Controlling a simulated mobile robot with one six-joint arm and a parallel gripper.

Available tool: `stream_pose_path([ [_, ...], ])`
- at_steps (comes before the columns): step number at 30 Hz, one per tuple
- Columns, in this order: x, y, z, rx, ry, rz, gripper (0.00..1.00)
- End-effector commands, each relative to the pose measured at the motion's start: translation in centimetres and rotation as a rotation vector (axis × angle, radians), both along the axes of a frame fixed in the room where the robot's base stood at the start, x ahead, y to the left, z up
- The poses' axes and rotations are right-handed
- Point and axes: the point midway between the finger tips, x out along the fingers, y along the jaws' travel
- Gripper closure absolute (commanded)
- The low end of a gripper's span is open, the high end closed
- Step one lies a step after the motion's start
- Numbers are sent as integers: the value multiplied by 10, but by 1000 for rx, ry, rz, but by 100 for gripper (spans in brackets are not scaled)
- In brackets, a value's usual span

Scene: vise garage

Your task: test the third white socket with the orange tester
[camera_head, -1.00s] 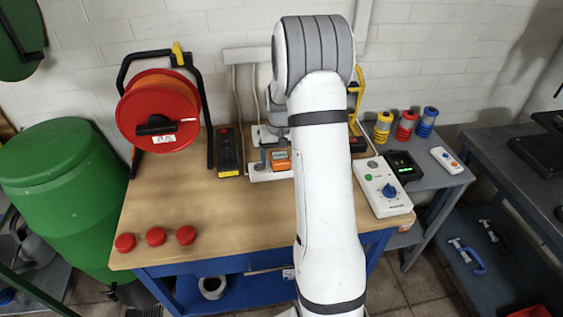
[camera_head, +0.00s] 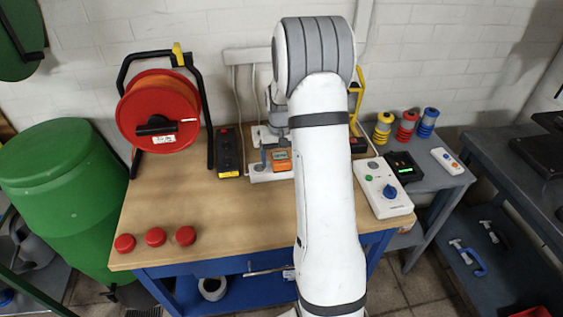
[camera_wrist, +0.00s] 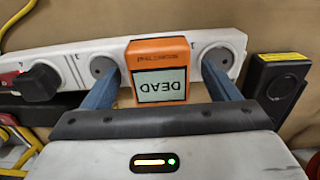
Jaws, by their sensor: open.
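The orange tester (camera_wrist: 160,72) sits on the white socket strip (camera_wrist: 75,50) in the wrist view, its screen reading DEAD upside down. It covers the strip between two bare round sockets, one at left (camera_wrist: 103,67) and one at right (camera_wrist: 216,57); what is beneath it is hidden. My gripper (camera_wrist: 160,76) is open, with one blue-grey finger on each side of the tester and a gap visible on both sides. In the head view the tester (camera_head: 280,160) and the left part of the strip (camera_head: 262,176) show; my arm hides the rest.
A black plug (camera_wrist: 38,82) with a red part is in the strip. A black box (camera_head: 229,152) lies beside the strip's end. A red cable reel (camera_head: 160,112), red caps (camera_head: 155,237) and a white control box (camera_head: 383,188) stand on the workbench (camera_head: 235,215).

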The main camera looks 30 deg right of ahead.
Motion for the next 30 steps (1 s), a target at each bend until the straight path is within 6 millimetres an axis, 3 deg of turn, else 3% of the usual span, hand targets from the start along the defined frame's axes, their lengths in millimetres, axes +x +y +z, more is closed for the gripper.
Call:
stream_pose_path([
  [2, 0, 0, 0, 0, 0, 0, 18],
  [26, 0, 0, 0, 0, 0, 0, 84],
  [30, 0, 0, 1, 0, 0, 0, 84],
])
